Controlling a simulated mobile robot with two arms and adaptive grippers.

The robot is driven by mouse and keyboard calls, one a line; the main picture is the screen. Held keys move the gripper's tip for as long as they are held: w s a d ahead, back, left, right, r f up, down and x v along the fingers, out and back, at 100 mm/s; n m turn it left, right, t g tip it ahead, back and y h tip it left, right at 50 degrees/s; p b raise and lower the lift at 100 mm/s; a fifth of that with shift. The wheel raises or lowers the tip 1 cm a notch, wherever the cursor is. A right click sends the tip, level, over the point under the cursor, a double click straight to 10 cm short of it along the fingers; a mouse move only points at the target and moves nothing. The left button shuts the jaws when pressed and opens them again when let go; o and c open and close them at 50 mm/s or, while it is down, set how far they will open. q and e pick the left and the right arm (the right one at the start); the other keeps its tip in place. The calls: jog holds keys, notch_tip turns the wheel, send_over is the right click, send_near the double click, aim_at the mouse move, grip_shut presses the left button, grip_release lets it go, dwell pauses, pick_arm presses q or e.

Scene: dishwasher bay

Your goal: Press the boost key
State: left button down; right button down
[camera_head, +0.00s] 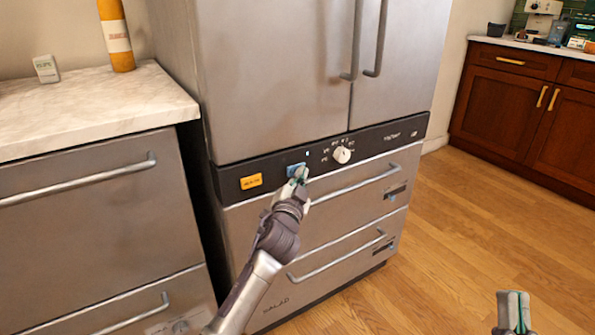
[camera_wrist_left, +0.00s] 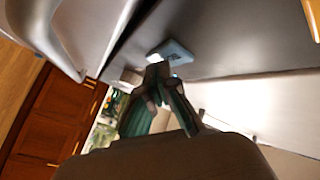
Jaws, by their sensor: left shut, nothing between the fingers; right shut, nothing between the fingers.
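A dark control strip (camera_head: 228,186) runs across the front of the steel appliance. It carries an orange key (camera_head: 251,182), a blue key (camera_head: 291,168) and a white knob (camera_head: 342,155). The lettering is too small to tell which key is boost. My left gripper (camera_head: 300,174) is shut and empty, its tips right at the blue key and partly covering it. In the left wrist view the shut fingertips (camera_wrist_left: 159,72) overlap the near edge of the blue key (camera_wrist_left: 173,50); I cannot tell whether they touch it. My right gripper (camera_head: 514,312) is shut and empty, low at the right.
Drawer handles (camera_head: 352,188) stick out below the strip, and door handles (camera_head: 353,45) above it. A marble counter (camera_head: 90,105) at left holds an orange cylinder (camera_head: 115,38) and a small white box (camera_head: 46,68). Wooden floor (camera_head: 450,230) is clear at right.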

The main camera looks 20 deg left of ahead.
dwell(0.4)
pick_arm(q)
jog(key=shift+s+d, duration=0.3)
jog(key=shift+d, duration=0.05)
jog(key=shift+s+d, duration=0.2)
pick_arm(e)
jog(key=shift+w+a+f, duration=0.1)
jog(key=shift+w+f, duration=0.25)
jog(key=shift+f, duration=0.1)
pick_arm(q)
jog(key=s+d, duration=0.1)
jog(key=d, duration=0.1)
jog(key=s+d, duration=0.2)
pick_arm(e)
jog(key=shift+w+f+g, duration=0.15)
jog(key=shift+w+g, duration=0.05)
jog(key=shift+g, duration=0.2)
